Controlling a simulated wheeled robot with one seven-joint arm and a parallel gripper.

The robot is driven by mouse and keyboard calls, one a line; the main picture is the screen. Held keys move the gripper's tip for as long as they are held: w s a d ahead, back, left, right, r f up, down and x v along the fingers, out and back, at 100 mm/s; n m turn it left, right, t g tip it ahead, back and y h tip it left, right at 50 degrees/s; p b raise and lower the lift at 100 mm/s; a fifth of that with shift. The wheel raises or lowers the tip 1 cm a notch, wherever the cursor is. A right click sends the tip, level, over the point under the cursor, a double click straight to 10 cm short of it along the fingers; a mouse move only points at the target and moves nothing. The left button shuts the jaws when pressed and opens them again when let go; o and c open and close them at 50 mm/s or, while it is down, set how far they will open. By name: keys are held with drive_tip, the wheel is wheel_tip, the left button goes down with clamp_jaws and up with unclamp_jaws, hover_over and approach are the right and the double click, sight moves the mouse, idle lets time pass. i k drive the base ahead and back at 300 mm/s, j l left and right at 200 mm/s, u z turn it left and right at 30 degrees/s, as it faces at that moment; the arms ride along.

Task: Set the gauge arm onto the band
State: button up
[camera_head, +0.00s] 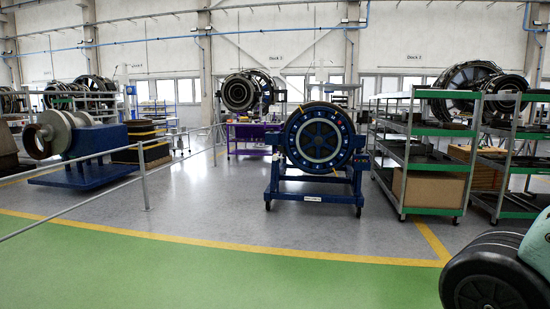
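A round engine face (318,139) with a dark blue ring of small pale marks faces me on a blue wheeled stand (313,187) in the middle distance. A paler ring and a dark spoked hub lie inside it. Small yellow-orange marks show near its upper left and lower right edges. They are too small to tell whether one is the gauge arm, and I cannot tell which part is the band. My gripper is not in view.
Green-shelved carts (425,150) stand right of the stand. A grey railing (144,175) runs along the left, before a blue cradle (95,140). A purple bench (246,135) stands behind. The green floor (200,275) and the grey floor before the stand are clear.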

sight(274, 157)
drive_tip(key=u, duration=0.2)
drive_tip(key=i, duration=7.35)
drive_tip(key=i+u, duration=0.2)
drive_tip(key=i, duration=0.5)
